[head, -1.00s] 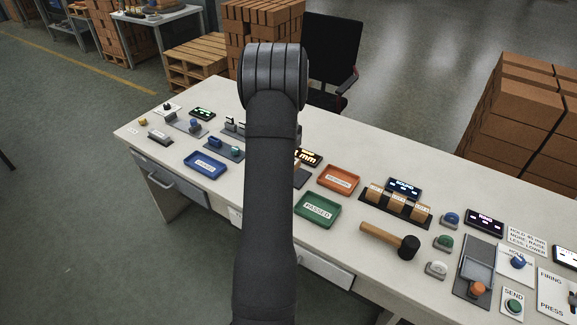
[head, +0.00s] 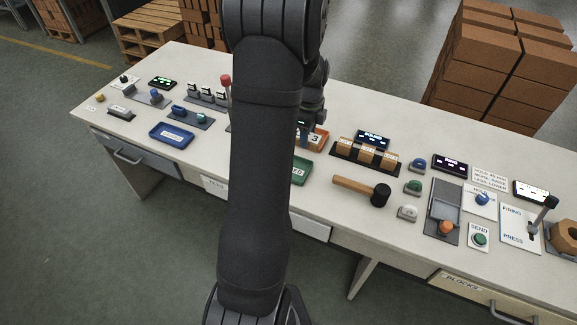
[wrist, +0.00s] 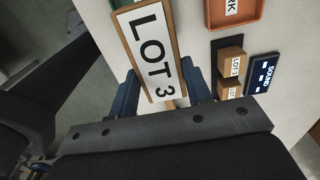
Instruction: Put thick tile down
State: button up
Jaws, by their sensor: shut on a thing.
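My gripper (wrist: 160,92) is shut on a tan tile with a white face that reads LOT 3 (wrist: 152,50). In the wrist view its blue-grey fingers are on either side of the tile. In the head view the gripper (head: 312,122) is partly behind my arm, and a bit of the tile (head: 315,140) shows below it, near the orange tray (head: 324,133). The tile appears held above the table, but I cannot tell how high. The green tray (head: 303,174) is mostly hidden by my arm.
To the right, a dark rack holds several LOT blocks (head: 366,153) beside the SOUND display (head: 373,140). A mallet (head: 362,190) lies in front of it. A blue tray (head: 171,134) is at the left. The orange tray (wrist: 236,12) also shows in the wrist view.

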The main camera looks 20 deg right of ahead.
jog(key=s+d+f, duration=0.1)
jog(key=s+d, duration=0.1)
jog(key=s, duration=0.7)
jog(key=w+a+f, duration=0.2)
jog(key=w, duration=0.1)
jog(key=w+a+f, duration=0.1)
jog(key=w+f, duration=0.1)
jog(key=w, duration=0.1)
jog(key=w+a+f, duration=0.2)
jog(key=w+f, duration=0.1)
jog(key=w, duration=0.1)
jog(key=shift+a+f, duration=0.1)
jog(key=shift+a, duration=0.2)
jog(key=shift+f, duration=2.05)
jog(key=shift+f, duration=0.15)
jog(key=o, duration=0.8)
jog(key=shift+c, duration=0.2)
